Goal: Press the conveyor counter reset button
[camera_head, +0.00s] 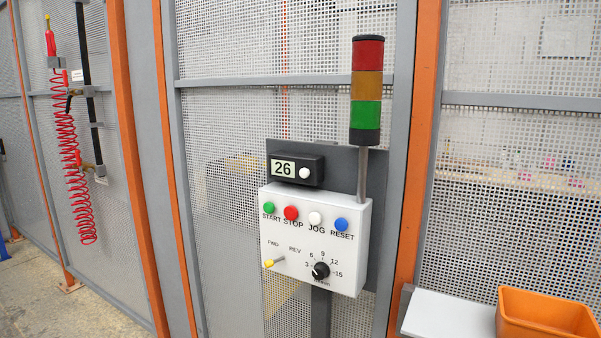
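A small black counter box (296,169) shows 26 on its display (283,168). A round white button (304,173) with no visible label sits on its front, right of the display. Below it, a white control box (315,235) carries a green START button (269,208), a red STOP button (291,213), a white JOG button (315,218) and a blue RESET button (341,225). Neither of my grippers is in view, and nothing covers the buttons.
The control box also has a yellow FWD/REV lever (273,262) and a black dial (321,271). A red-amber-green signal tower (367,88) rises behind it. An orange bin (545,316) and white shelf (447,315) are at lower right. A red coiled hose (72,170) hangs at left.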

